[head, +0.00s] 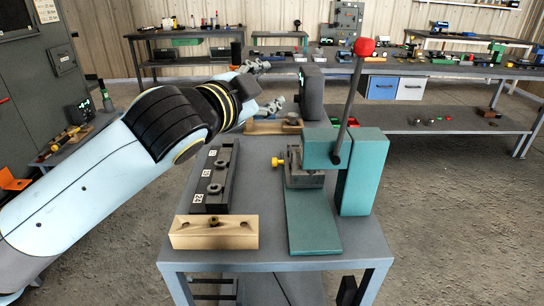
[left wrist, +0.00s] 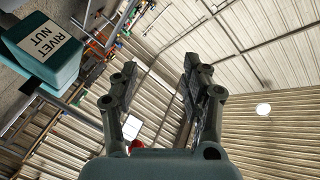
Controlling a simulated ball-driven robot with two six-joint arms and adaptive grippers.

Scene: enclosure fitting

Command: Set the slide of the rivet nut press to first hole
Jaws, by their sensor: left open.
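The teal rivet nut press (head: 312,228) stands on the near bench, with its red-knobbed lever (head: 350,100) raised and slightly tilted. A grey slide block (head: 304,174) sits low on it, and a yellow knob (head: 278,162) sticks out at its left. The slide's holes are too small to make out. In the left wrist view a teal block labelled RIVET NUT (left wrist: 45,45) shows at upper left. My left gripper (head: 270,84) is open and empty, above and behind the press's left side; its fingers also show in the left wrist view (left wrist: 160,68). My right gripper is not in view.
Left of the press lie a dark strip with several round fittings (head: 214,178) and a tan block (head: 214,233). A dark upright device (head: 311,92) stands behind the press. Some bare bench top (head: 262,190) lies between strip and press.

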